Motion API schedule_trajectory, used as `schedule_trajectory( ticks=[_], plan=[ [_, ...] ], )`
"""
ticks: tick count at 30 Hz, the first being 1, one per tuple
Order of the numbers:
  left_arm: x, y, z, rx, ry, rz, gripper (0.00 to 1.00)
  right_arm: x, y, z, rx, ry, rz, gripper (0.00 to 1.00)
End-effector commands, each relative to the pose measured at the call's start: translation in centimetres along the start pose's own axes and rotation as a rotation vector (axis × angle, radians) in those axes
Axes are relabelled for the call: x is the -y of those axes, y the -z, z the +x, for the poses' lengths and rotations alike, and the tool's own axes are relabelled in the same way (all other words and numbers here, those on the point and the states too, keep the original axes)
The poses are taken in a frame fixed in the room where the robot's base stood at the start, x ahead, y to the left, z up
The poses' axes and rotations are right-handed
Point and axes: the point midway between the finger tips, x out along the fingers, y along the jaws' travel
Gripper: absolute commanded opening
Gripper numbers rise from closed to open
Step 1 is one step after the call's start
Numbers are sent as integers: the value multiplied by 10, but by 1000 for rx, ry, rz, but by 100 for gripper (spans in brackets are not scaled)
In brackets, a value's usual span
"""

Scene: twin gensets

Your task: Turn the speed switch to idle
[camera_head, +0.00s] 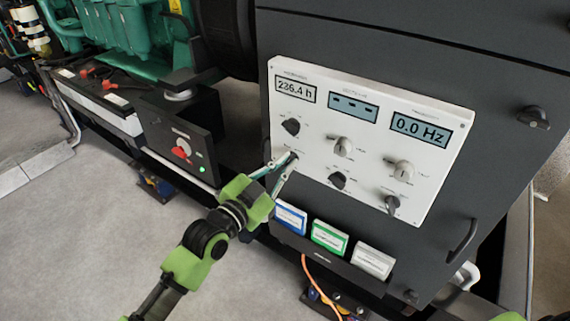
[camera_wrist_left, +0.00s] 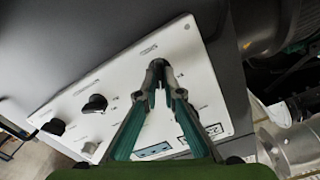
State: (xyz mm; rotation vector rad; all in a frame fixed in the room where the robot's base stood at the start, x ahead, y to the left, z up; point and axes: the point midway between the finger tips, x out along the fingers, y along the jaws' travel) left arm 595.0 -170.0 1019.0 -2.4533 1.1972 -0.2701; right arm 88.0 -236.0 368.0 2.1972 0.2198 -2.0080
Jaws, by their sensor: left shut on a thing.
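A white control panel (camera_head: 320,114) with several rotary knobs is on the dark cabinet; it also shows, rotated, in the left wrist view (camera_wrist_left: 128,72). My left gripper (camera_head: 283,168) reaches its lower left corner and is shut on the small dark lower left knob (camera_head: 292,157). In the left wrist view, the fingertips close around this knob (camera_wrist_left: 158,66) and partly hide it. The knob labels are too small to read, so I cannot tell which one is the speed switch or its setting. My right gripper is not in view.
Other knobs are close by: a dark one (camera_head: 291,126) above and another dark one (camera_head: 338,180) to the right. Blue, green and white booklets (camera_head: 330,237) stand in a holder below. A box with a red switch (camera_head: 182,150) is at the left.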

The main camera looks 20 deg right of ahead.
Motion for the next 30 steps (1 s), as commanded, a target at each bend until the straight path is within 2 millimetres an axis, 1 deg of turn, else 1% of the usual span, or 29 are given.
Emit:
schedule_trajectory(
  ticks=[8, 21, 30],
  plan=[
    [1, 0, 0, 0, 0, -211, 0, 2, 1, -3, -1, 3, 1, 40],
    [3, -1, 0, 0, 0, -625, 0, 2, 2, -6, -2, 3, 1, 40],
    [3, -2, 0, 1, 0, -843, 0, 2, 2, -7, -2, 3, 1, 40]
  ],
)
